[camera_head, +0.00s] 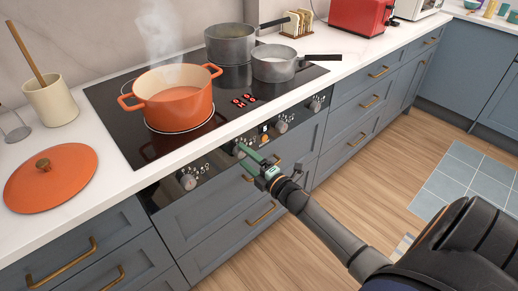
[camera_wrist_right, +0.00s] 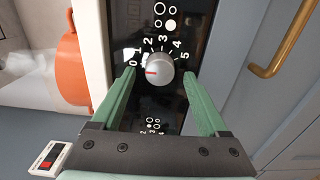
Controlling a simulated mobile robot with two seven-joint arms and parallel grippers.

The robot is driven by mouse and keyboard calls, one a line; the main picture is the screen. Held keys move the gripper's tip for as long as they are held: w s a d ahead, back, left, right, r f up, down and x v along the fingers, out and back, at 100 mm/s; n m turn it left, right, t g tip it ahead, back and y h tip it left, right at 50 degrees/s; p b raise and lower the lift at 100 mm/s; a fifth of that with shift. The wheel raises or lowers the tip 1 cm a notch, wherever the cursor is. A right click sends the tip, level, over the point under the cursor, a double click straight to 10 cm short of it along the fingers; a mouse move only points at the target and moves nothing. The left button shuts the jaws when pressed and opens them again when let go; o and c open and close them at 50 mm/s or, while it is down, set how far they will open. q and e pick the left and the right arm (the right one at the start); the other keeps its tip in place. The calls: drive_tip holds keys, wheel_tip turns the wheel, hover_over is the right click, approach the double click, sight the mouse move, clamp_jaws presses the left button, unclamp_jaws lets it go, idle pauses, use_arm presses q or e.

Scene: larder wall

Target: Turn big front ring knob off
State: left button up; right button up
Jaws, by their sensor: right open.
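My right gripper (camera_head: 246,155) is at the front control panel of the hob, its green fingers pointing at the row of knobs. In the right wrist view the open fingers (camera_wrist_right: 160,98) stand to either side of a round silver knob (camera_wrist_right: 160,69), with gaps visible. The knob's red mark points left, toward the 0 end of its 0 to 5 scale. A ring symbol (camera_wrist_right: 171,25) with one filled circle sits above the scale. In the head view the fingers partly hide this part of the panel. My left gripper is out of view.
A steaming orange pot (camera_head: 175,104) stands on the black hob (camera_head: 118,97), near red lit digits (camera_head: 243,100). Two grey pans (camera_head: 230,45) stand further back. Other knobs (camera_head: 188,181) sit along the panel. Brass drawer handles (camera_head: 262,213) stick out below.

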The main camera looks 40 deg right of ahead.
drive_tip(key=s, duration=1.1)
drive_tip(key=shift+s+d, duration=0.35)
drive_tip(key=shift+d, duration=0.1)
drive_tip(key=shift+a+p, duration=0.1)
drive_tip(key=shift+p, duration=0.2)
drive_tip(key=s+a+f+m+g+p, duration=0.3)
drive_tip(key=s+a+m+g+p, duration=0.1)
drive_tip(key=s+a+m, duration=0.3)
drive_tip(key=s+a+f+m+g+p, duration=0.3)
drive_tip(key=s+a+m, duration=0.4)
drive_tip(key=a+m, duration=0.3)
drive_tip(key=shift+s+a+f+g+y+p, duration=0.4)
drive_tip(key=shift+a+g+p, duration=0.15)
drive_tip(key=shift+g, duration=0.45)
drive_tip(key=shift+w, duration=0.1)
drive_tip(key=shift+c, duration=0.2)
